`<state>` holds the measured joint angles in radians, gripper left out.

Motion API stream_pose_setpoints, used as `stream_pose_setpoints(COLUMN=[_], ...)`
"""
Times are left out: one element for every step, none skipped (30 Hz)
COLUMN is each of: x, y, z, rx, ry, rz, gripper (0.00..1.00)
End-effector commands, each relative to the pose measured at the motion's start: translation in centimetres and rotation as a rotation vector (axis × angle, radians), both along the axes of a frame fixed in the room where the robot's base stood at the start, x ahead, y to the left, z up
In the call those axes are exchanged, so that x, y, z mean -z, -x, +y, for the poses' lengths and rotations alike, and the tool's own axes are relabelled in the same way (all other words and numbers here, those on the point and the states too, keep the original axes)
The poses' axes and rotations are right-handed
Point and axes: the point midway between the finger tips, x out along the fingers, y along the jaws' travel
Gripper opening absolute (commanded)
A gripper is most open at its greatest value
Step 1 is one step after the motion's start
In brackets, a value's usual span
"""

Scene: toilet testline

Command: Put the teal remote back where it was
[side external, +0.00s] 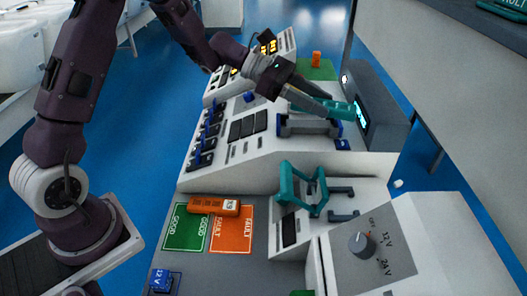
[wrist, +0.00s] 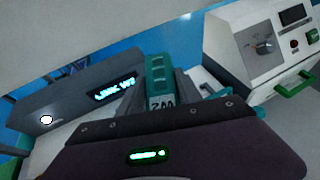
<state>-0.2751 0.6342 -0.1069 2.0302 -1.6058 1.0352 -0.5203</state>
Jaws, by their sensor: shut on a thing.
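The teal remote (side external: 336,108) is in my gripper (side external: 318,101), which is shut on it above the white console. The remote points toward the lit cyan display of a dark grey box. In the wrist view the remote (wrist: 158,70) stands between the fingers of my gripper (wrist: 160,88), and its near end carries a label that seems to read 24V upside down. A dark bracket (side external: 290,128) is just below the remote in the side view; I cannot tell whether they touch.
The dark grey box (side external: 383,98) stands close at the right; its display (wrist: 115,88) is lit. A teal frame (side external: 286,184) stands on the lower step. An orange remote (side external: 213,205) lies across the GOOD and FAULT mats. A dial panel (side external: 378,250) is at front right.

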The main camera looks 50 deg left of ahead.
Motion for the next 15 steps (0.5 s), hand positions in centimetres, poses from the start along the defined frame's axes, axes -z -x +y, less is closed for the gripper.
stream_pose_setpoints(x=[0.3,0.6,0.9,1.1,1.4,1.8,2.1,2.4,2.7,3.0,3.3,3.7,4.0,4.3,4.8], y=[1.4,2.4,3.9,5.1,6.3,8.1,9.5,10.9,12.8,14.2,15.6,17.5,19.0,20.3,22.2], z=[-1.5,-2.5,-3.8,-4.7,-5.6,-6.6,-7.4,-8.0,-8.7,-9.1,-9.4,-9.7,-9.8,-9.8,-9.6], rx=[0.085,0.145,0.23,0.298,0.365,0.461,0.534,0.609,0.708,0.784,0.861,0.964,1.042,1.122,1.231], ry=[0.003,0.003,0.003,0.004,0.003,0.004,0.005,0.005,0.004,0.005,0.006,0.006,0.006,0.005,0.006], rz=[0.001,0.001,0.001,0.0,0.001,0.001,0.0,0.0,0.0,0.0,0.0,0.0,0.001,0.0,0.0], gripper=[0.0,0.0,0.0,0.0,0.0,0.0,0.0,0.0,0.0,0.0,0.0,0.0,0.0,0.0,0.0])
